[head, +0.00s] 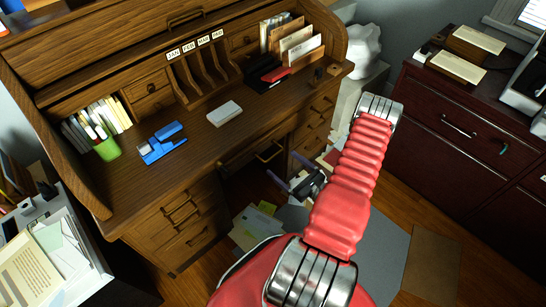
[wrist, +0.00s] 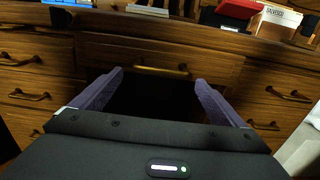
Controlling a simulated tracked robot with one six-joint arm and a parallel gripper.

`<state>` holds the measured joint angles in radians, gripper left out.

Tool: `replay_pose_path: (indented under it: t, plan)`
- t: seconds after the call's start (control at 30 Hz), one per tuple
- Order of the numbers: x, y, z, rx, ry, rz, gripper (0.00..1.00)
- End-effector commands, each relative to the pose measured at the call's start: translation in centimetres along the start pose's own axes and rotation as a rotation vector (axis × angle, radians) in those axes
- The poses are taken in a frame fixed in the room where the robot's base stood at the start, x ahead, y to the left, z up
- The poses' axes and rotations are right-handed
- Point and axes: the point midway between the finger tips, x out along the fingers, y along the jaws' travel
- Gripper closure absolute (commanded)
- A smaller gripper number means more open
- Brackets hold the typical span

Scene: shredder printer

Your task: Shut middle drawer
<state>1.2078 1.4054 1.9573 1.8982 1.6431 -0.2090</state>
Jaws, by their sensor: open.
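The middle drawer (head: 250,157) sits under the wooden roll-top desk's writing surface, between the two side stacks of drawers. Its front with a brass handle (wrist: 148,71) faces me in the wrist view, and how far it stands out is hard to tell. My gripper (head: 287,171) is in front of the desk, close to the drawer's right part in the head view. In the wrist view my gripper (wrist: 158,77) is open, its two purple fingers spread apart towards the drawer front, with nothing between them. I cannot tell whether they touch the drawer.
Below the drawer is a dark kneehole. Papers (head: 255,228) lie on the floor. A dark red cabinet (head: 440,140) stands at right.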

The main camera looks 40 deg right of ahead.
Motion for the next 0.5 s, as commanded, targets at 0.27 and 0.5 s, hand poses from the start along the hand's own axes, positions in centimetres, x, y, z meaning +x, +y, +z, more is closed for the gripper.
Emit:
replay_pose_path:
  t: [0.27, 0.5]
  plan:
    - [3.2, 0.1, 0.0, -0.001, 0.000, 0.003, 0.07]
    - [5.8, 0.1, 0.0, -0.001, 0.000, 0.003, 0.07]
